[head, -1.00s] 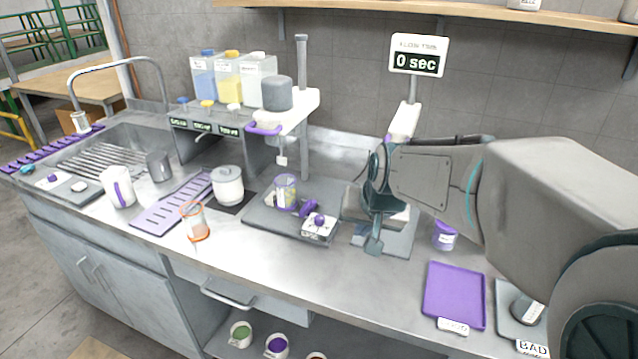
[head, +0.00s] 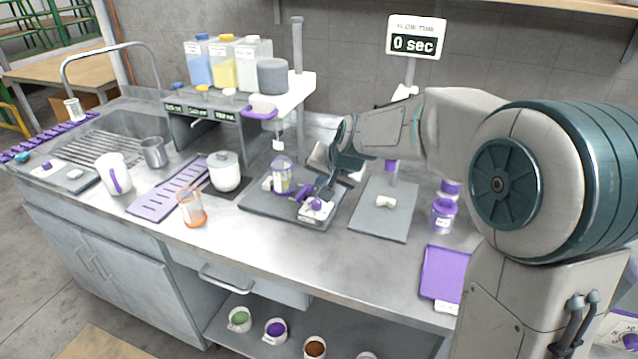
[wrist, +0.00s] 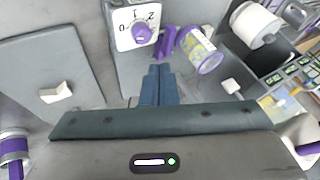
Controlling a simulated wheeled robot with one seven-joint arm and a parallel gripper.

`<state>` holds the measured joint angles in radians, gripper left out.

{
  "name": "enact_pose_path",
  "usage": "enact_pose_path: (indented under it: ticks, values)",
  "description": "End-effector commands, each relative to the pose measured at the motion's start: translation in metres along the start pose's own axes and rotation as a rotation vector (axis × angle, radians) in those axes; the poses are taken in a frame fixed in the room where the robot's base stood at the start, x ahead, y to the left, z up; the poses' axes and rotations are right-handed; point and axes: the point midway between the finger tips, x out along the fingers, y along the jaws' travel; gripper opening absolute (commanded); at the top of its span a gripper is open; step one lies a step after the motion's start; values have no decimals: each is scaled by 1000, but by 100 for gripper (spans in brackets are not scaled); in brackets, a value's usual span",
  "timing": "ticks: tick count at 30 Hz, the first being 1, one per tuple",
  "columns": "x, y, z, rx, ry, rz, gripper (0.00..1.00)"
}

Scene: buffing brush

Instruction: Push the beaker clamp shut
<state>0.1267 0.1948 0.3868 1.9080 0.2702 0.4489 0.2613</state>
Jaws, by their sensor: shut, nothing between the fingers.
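The purple beaker clamp (head: 304,194) stands on the grey stirrer plate (head: 262,209), between the clear beaker (head: 282,175) and the white dial box (head: 317,209). In the wrist view the clamp (wrist: 167,42) is just beyond my fingertips, beside the purple-rimmed beaker (wrist: 200,50). I cannot tell how far its jaws are open. My gripper (head: 325,192) is shut and empty, pointing down close to the clamp's right side. In the wrist view its fingertips (wrist: 158,70) sit together below the clamp; contact cannot be made out.
The dial box (wrist: 137,30) is close to the left of my fingers in the wrist view. A grey plate with a white switch (head: 385,202) lies to the right. A purple-lidded jar (head: 443,215) and purple tray (head: 441,272) are further right. An orange-rimmed beaker (head: 191,208) stands left.

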Motion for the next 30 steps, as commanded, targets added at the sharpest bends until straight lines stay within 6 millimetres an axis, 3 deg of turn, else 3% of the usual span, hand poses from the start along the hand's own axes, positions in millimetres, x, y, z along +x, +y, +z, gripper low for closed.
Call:
enact_pose_path:
  ticks: [15,21,30]
  values:
    - [76,-1,0,-2,-2,0,0]
    - [87,-1,0,-2,0,-1,0]
    - [89,0,0,-2,1,0,0]
